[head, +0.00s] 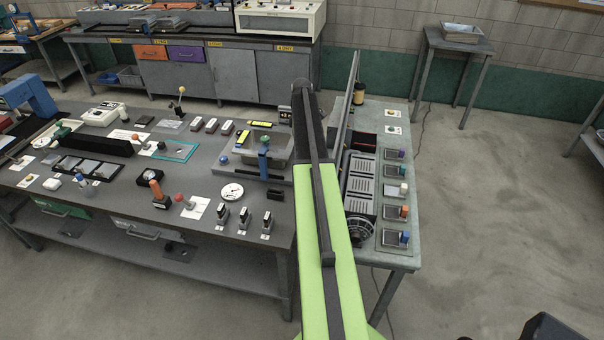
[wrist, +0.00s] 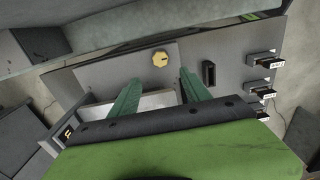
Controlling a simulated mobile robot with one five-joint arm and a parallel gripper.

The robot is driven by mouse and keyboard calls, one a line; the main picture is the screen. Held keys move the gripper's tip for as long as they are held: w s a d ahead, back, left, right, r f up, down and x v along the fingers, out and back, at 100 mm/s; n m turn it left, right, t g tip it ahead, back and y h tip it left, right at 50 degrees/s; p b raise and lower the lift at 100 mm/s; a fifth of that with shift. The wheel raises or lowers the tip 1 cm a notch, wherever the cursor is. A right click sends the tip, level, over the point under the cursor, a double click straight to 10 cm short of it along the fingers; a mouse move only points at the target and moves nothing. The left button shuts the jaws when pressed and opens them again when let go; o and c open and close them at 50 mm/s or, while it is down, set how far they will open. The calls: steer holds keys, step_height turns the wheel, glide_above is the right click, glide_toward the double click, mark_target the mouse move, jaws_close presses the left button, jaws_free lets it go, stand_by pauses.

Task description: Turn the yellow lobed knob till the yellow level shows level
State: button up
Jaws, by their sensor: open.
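The yellow lobed knob (wrist: 160,58) stands on a grey plate in the wrist view, with a small dark mark on its face. My gripper (wrist: 160,78) is open, its two green fingers apart and empty. The knob shows beyond the fingertips, between their lines and not touched. In the head view my arm covers the area where the knob is, and the gripper cannot be made out. Two yellow bars lie by the sink there, one at the back (head: 262,124) and one slanted at the left (head: 242,138); either may be the yellow level, and no reading is legible.
A black slotted block (wrist: 208,73) stands just right of the fingers in the wrist view, with several black switches (wrist: 262,60) further right. A white round dial (head: 231,192) lies on the bench. A second bench with grey racks (head: 360,175) stands right of my arm.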

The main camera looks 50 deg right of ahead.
step_height(320, 180, down, 12)
steer(key=b, duration=1)
steer(key=shift+r, duration=0.15)
steer(key=shift+c, duration=0.2)
